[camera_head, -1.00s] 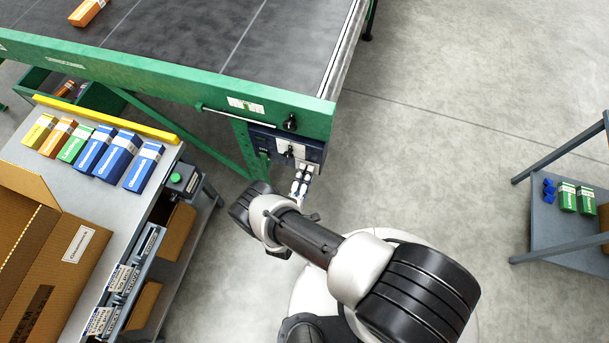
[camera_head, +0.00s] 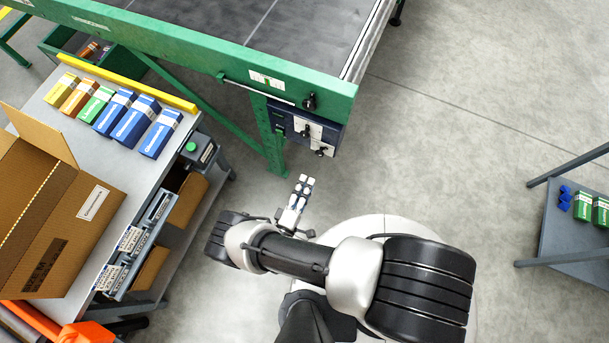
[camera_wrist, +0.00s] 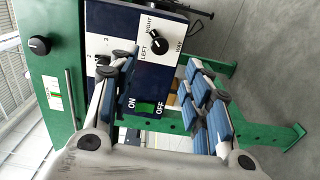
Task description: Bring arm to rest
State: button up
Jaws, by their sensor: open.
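My gripper (camera_head: 304,186) is empty and hangs over the bare floor in the head view, a short way in front of the green machine frame. In the wrist view my gripper (camera_wrist: 165,90) shows its two blue-padded fingers spread apart. Between and beyond them is the blue and white control panel (camera_wrist: 127,60) with a black LEFT/RIGHT selector knob (camera_wrist: 158,42) and an ON/OFF switch with a green part (camera_wrist: 147,107). The panel also shows in the head view (camera_head: 318,131), apart from the fingers.
A grey bench (camera_head: 146,174) with several small cartons, a yellow bar and an open cardboard box (camera_head: 45,220) stands at left. The conveyor's green frame (camera_head: 190,43) runs across the top. A grey stand (camera_head: 570,235) is at right. Open floor lies between.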

dwell(0.6)
jog(key=w+d+r+m+g+h, duration=0.25)
jog(key=r+g, duration=0.25)
jog(key=r, duration=0.5)
jog(key=w+d+r+m+g+h, duration=0.1)
jog(key=w+r+m+g, duration=0.3)
jog(key=r, duration=0.7)
jog(key=w+d+r+m+g+h, duration=0.1)
jog(key=w+r+m+g+h, duration=0.3)
jog(key=r, duration=0.6)
jog(key=s+d+r+m+y, duration=0.1)
jog(key=s+d+r+y, duration=0.5)
jog(key=s+r, duration=0.3)
jog(key=s+d+r+m+y, duration=0.2)
jog(key=s+d+r+y, duration=0.4)
jog(key=s+r, duration=0.4)
notch_tip(320, 180, up, 4)
jog(key=shift+s+r+t+y, duration=0.25)
jog(key=shift+t+y, duration=0.15)
jog(key=shift+y, duration=0.45)
jog(key=shift+w, duration=0.1)
jog(key=shift+c, duration=0.2)
